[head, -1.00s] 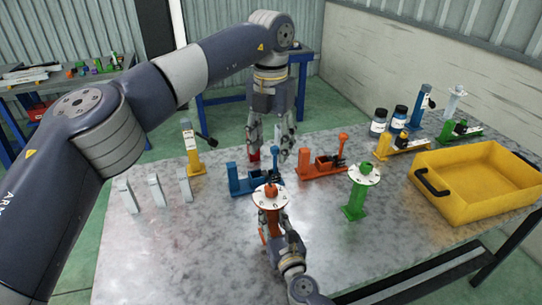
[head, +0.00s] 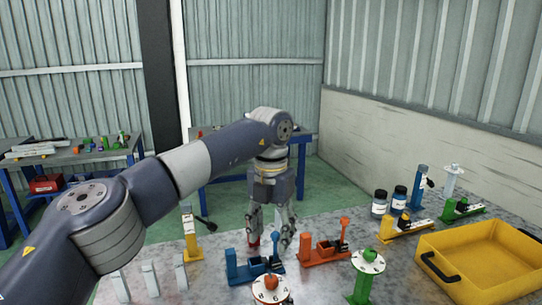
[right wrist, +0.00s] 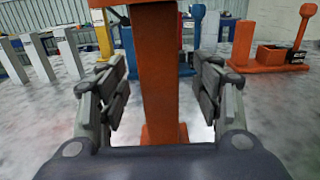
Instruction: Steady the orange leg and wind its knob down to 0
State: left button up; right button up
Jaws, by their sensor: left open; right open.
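The orange leg shows in the head view as a white numbered dial with an orange knob (head: 271,284) at the bottom edge; its post is out of that view. In the right wrist view the orange post (right wrist: 160,75) stands upright between the two open fingers of my right gripper (right wrist: 165,100), with gaps on both sides. The dial is out of that view. My left gripper (head: 270,225) is open and points down behind the blue clamp, away from the orange leg. A small red part shows near its left finger.
A blue clamp (head: 250,268) and an orange clamp (head: 325,252) stand behind the leg. A green leg (head: 367,270) is to the right, then a yellow bin (head: 480,262). White blocks (head: 150,279) and a yellow post (head: 190,235) are at left.

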jog(key=v, duration=0.4)
jog(key=shift+s+d+p, duration=0.1)
jog(key=shift+s+p, duration=0.15)
jog(key=shift+p, duration=0.05)
jog(key=shift+v, duration=1.5)
jog(key=shift+r, duration=0.1)
jog(key=o, duration=0.6)
jog(key=shift+c, duration=0.2)
jog(key=v, duration=1.2)
jog(key=shift+s, duration=0.1)
